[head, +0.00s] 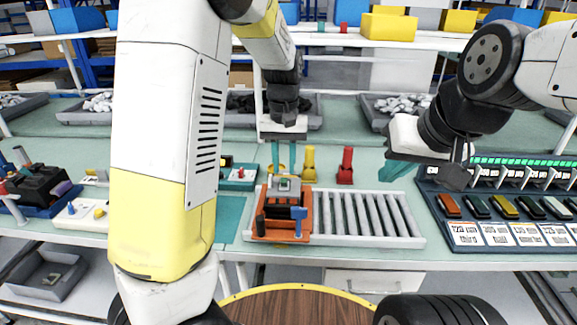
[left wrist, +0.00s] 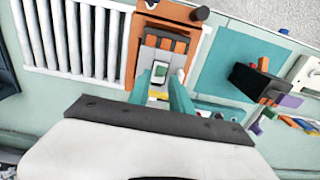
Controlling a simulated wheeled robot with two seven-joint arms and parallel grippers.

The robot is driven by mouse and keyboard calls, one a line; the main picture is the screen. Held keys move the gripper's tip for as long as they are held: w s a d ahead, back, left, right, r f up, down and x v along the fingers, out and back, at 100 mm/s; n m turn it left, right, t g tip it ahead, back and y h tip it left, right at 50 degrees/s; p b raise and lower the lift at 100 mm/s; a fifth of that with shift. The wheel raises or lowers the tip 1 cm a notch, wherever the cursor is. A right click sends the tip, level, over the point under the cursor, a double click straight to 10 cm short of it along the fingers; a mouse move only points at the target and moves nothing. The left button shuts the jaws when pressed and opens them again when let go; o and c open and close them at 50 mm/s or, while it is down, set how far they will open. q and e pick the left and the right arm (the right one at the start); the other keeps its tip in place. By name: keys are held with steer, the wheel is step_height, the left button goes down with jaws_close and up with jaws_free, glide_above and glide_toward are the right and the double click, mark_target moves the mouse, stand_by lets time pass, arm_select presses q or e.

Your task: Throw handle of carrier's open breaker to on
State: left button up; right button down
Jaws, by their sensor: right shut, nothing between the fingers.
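The orange carrier (head: 274,237) sits at the left end of the roller track, holding a grey breaker (head: 285,185). A blue T-shaped part (head: 298,213) and a black post (head: 260,225) stand at its front. My left gripper (head: 284,168) points down at the breaker's back part, its teal fingers apart. In the left wrist view, the fingers (left wrist: 163,84) flank a small pale-framed part of the breaker (left wrist: 165,44). I cannot tell whether they touch it, or which way the handle lies. My right gripper (head: 394,173) is shut and empty above the bench, right of the carrier.
The white roller track (head: 410,241) extends right of the carrier. Yellow (head: 308,167) and red (head: 345,168) pieces stand behind it. A dark rack with several coloured breakers (head: 478,208) and labels is at right. A black block (left wrist: 248,80) stands near the carrier.

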mark_target(284, 178)
arm_select(q)
steer(key=shift+f, duration=1.8)
jaws_close()
